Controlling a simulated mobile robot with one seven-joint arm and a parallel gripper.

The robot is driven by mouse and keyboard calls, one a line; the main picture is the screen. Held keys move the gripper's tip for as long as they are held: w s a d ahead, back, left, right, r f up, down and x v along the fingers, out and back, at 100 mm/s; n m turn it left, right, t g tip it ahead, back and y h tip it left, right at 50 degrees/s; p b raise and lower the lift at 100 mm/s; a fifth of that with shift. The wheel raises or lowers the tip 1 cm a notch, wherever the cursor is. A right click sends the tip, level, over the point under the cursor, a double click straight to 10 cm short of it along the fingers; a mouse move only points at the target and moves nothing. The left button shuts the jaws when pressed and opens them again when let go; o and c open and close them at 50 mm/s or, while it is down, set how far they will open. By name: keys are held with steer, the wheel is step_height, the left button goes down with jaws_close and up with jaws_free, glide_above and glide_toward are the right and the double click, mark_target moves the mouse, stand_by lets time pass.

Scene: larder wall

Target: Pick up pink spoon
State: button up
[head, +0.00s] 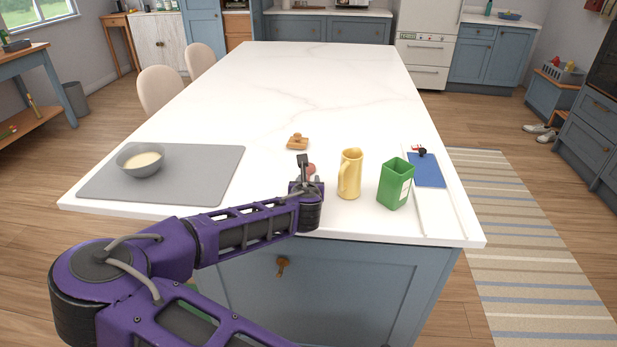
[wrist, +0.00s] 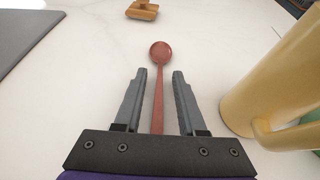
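The pink spoon (wrist: 160,58) lies on the white countertop in the wrist view, bowl pointing away and handle running back between my fingers. In the head view only a bit of the spoon (head: 311,169) shows, mostly hidden behind my gripper (head: 304,163). My gripper (wrist: 157,98) is open in the wrist view, one finger on each side of the handle. The lower end of the handle is hidden by the gripper body. I cannot tell how high the fingers are above the counter.
A yellow pitcher (head: 350,174) stands close to the right of my gripper, with a green container (head: 395,184) beyond it. A small brown wooden object (head: 297,142) lies behind the spoon. A grey mat (head: 215,167) with a bowl (head: 140,161) is at left. The far counter (head: 300,80) is clear.

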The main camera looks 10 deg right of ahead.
jaws_close()
step_height(320, 180, up, 10)
steer(key=f+p, duration=0.1)
steer(key=p, duration=0.1)
steer(key=s+r+h, duration=0.1)
steer(key=s, duration=0.9)
steer(key=shift+s+r+m, duration=0.15)
steer(key=shift+r+m, duration=0.1)
steer(key=shift+m, duration=0.15)
